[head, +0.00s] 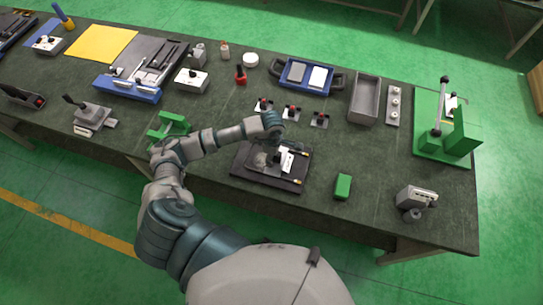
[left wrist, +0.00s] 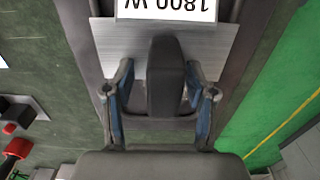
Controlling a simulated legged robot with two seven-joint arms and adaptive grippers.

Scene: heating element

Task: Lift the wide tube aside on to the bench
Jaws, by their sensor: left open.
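My left gripper (left wrist: 160,80) is open in the left wrist view, its two blue-grey fingers on either side of a dark rounded upright shape (left wrist: 176,85). I cannot tell whether the fingers touch it or exactly what it is. Beyond it lies a grey metal plate (left wrist: 225,48) with a white "1800 W" label (left wrist: 166,8). In the head view my left arm reaches over the bench to a dark base plate (head: 256,179) that carries the white label (head: 286,160). The hand hides part of that fixture. I cannot make out the wide tube for certain. My right gripper is not in view.
The dark green bench (head: 235,190) is bare around a green block (head: 342,187) to the right of the base plate. Several small red-knobbed parts (head: 291,112) stand behind it. A grey open box (head: 364,100) and a green fixture (head: 446,130) stand farther right.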

